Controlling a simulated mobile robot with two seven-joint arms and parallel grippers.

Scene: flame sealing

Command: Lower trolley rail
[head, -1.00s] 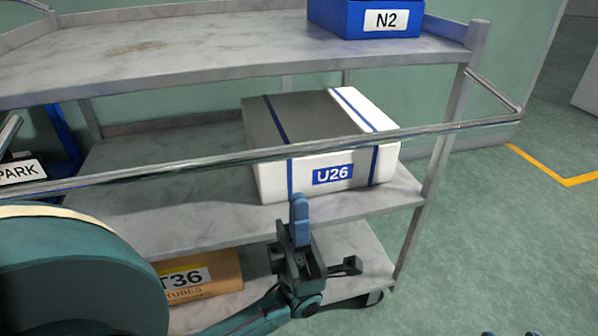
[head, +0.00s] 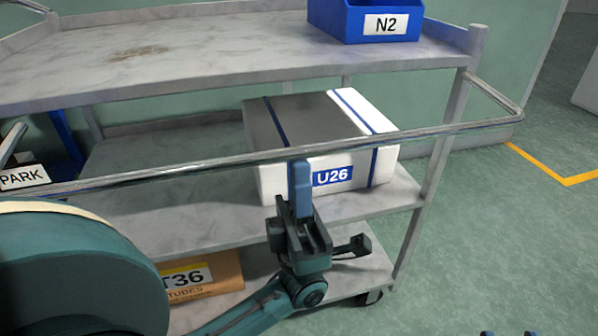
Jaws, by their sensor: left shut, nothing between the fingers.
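The trolley rail (head: 400,135) is a thin metal bar running across the front of the grey trolley (head: 200,70). It sits below the top shelf and in front of the middle shelf, joined by a side arm near the right post. My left gripper (head: 300,175) points upward in front of the trolley, shut and empty. Its blue fingertips are just under the rail's middle; I cannot tell whether they touch it. Only the two blue fingertips of my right gripper (head: 509,333) show at the bottom right edge, apart, away from the trolley.
A white box marked U26 (head: 378,125) stands on the middle shelf behind the rail. A blue bin N2 (head: 350,20) is on the top shelf, a carton T36 (head: 225,272) on the bottom one. Floor at right is clear.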

